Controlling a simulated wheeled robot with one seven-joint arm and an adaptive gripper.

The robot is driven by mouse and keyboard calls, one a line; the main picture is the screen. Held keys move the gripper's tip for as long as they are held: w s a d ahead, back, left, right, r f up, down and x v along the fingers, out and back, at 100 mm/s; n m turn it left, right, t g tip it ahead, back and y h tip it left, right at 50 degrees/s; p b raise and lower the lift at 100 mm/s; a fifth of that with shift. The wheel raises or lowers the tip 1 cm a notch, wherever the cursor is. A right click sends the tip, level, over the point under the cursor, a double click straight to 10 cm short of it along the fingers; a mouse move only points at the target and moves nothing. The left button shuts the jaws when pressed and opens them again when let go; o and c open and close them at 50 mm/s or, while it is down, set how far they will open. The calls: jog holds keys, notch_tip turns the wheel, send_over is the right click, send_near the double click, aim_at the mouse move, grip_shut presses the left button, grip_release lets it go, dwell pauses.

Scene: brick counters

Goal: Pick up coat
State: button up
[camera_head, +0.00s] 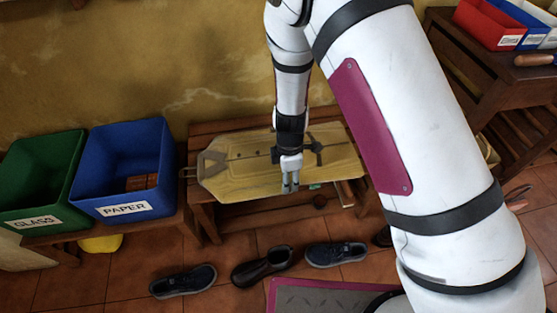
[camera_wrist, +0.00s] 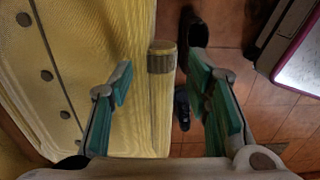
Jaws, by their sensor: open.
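The yellow coat (camera_head: 235,172) lies flat on a wooden bench against the wall, with dark buttons along it. It also fills the left of the wrist view (camera_wrist: 85,45). My gripper (camera_head: 290,187) points down over the coat's front edge, near its middle. In the wrist view the fingers (camera_wrist: 162,82) are open and apart, with a strip of the coat that has a grey ribbed band between them. I cannot tell whether a finger touches the cloth. My arm hides part of the coat's right side in the head view.
A green GLASS bin (camera_head: 38,178) and a blue PAPER bin (camera_head: 125,170) stand left of the bench. Several dark shoes, one of them here (camera_head: 184,281), lie on the tiled floor in front. A side table (camera_head: 500,90) with coloured trays stands at the right.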

jog(key=shift+a+f+b, duration=0.2)
jog(key=shift+f+b, duration=0.4)
jog(key=shift+f, duration=0.85)
jog(key=shift+a+f+b, duration=0.15)
jog(key=shift+f+b, duration=0.4)
jog(key=shift+f, duration=0.85)
grip_shut()
